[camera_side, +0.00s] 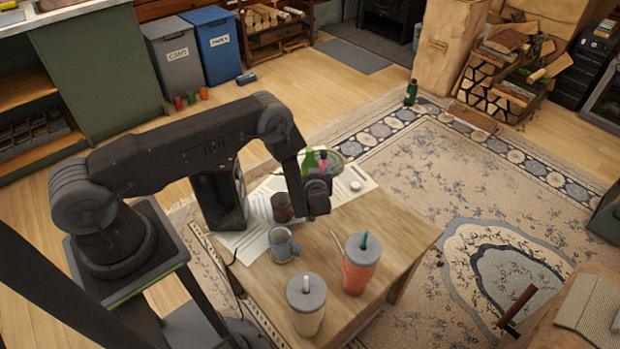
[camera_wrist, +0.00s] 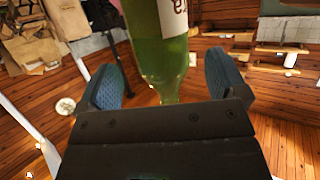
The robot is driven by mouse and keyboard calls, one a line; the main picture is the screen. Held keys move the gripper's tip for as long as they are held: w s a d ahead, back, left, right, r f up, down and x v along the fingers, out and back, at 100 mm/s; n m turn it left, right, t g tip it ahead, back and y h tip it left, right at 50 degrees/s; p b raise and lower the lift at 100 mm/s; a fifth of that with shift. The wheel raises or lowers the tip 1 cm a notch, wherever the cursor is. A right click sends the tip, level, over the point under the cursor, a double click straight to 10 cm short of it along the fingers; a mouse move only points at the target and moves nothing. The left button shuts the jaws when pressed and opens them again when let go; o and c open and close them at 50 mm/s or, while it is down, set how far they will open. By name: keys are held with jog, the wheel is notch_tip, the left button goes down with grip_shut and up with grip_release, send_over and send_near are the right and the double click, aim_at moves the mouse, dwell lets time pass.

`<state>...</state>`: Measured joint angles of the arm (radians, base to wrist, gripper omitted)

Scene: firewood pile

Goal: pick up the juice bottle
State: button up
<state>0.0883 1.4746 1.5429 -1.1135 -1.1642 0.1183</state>
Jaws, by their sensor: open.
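A green bottle with a pale label (camera_wrist: 160,40) fills the upper middle of the wrist view. It lies between the two blue pads of my open gripper (camera_wrist: 163,80) in that picture, with a visible gap on each side. Its narrow end points down in the picture and its other end is cut off by the top edge.
A dark brown cup (camera_side: 282,207), a blue mug (camera_side: 281,243), a coral tumbler (camera_side: 360,264) and a cream tumbler (camera_side: 306,305) share the wooden table (camera_side: 398,232). Another green bottle (camera_side: 411,92) stands on the floor.

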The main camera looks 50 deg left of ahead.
jog(key=x, duration=0.3)
jog(key=shift+w+a, duration=0.1)
jog(key=shift+a, duration=0.15)
jog(key=c, duration=1.2)
jog(key=shift+r, duration=0.2)
jog(key=shift+c, duration=0.2)
